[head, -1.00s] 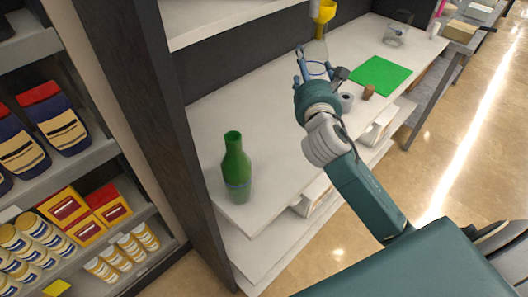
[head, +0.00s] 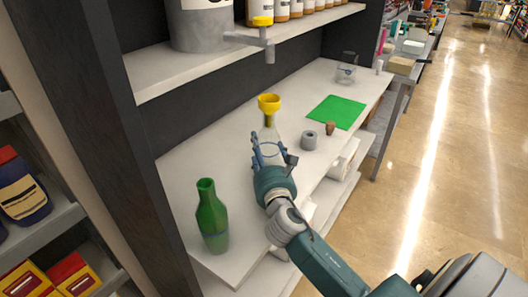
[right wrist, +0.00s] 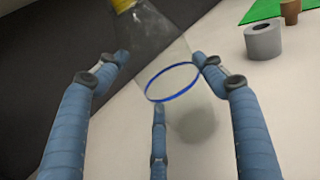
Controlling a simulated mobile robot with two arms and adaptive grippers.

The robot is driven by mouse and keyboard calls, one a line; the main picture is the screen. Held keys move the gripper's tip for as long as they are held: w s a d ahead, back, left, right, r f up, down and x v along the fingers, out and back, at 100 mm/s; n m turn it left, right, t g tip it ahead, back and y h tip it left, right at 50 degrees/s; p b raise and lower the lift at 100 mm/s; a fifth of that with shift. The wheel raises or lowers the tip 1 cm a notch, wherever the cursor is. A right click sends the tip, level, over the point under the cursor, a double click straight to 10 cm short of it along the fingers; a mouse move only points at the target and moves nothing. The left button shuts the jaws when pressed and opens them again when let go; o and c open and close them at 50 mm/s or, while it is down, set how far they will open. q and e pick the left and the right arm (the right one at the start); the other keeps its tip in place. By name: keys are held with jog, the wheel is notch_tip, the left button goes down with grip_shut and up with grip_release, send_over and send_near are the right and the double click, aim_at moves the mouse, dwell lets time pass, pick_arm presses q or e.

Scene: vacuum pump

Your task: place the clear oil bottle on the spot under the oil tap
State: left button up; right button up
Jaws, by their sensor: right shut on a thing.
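The clear oil bottle (head: 268,134), with a yellow funnel (head: 269,103) in its neck, is upright between the fingers of my right gripper (head: 269,151). The gripper is shut on it over the white counter. In the right wrist view the fingers (right wrist: 160,85) flank the clear bottle (right wrist: 150,45), which has a blue ring around it. I cannot tell whether its base touches the counter. The oil tap (head: 262,40), grey with a yellow top, juts from a grey drum on the shelf, above and behind the bottle in the head view. My left gripper is not in view.
A green bottle (head: 211,218) stands at the counter's near-left end. Right of my gripper are a grey ring-shaped piece (head: 309,140), a small brown piece (head: 330,128) and a green mat (head: 337,112). A glass container (head: 347,70) stands farther back. Counter (head: 225,135) left of the gripper is bare.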

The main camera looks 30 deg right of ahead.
jog(key=shift+r, duration=0.1)
jog(key=shift+f, duration=0.2)
jog(key=o, duration=1.6)
jog(key=shift+c, duration=0.2)
jog(key=shift+s+r, duration=0.1)
jog(key=b+v, duration=0.1)
jog(key=v, duration=0.9)
jog(key=shift+s+a+b, duration=0.15)
jog(key=shift+s+b, duration=0.2)
jog(key=shift+b, duration=0.05)
jog(key=shift+s+a, duration=0.2)
jog(key=shift+s, duration=0.3)
